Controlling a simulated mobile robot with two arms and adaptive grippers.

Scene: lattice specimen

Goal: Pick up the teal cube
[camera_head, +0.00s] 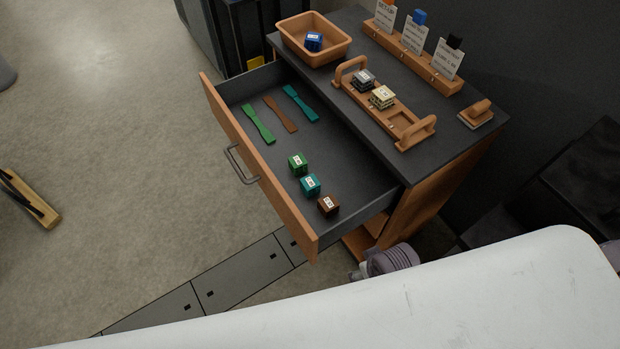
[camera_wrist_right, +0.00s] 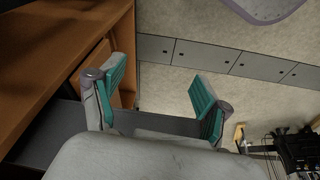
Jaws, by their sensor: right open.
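The teal cube (camera_head: 310,184) lies in the open drawer (camera_head: 350,185), between a green cube (camera_head: 298,163) and a brown cube (camera_head: 328,205). Its top carries a white label. My right gripper (camera_wrist_right: 157,95) shows in the right wrist view, with its teal-padded fingers wide apart and nothing between them. The wrist view shows a wooden cabinet side and floor beyond the fingers, and no cube. Neither gripper shows in the head view.
Green, brown and teal flat tools (camera_head: 300,103) lie at the drawer's far end. On the cabinet top (camera_head: 350,103) are an orange bin (camera_head: 290,45) with a blue cube (camera_head: 313,42), a handled wooden tray (camera_head: 415,120) holding two blocks, and a card rack (camera_head: 410,55). The drawer's middle is clear.

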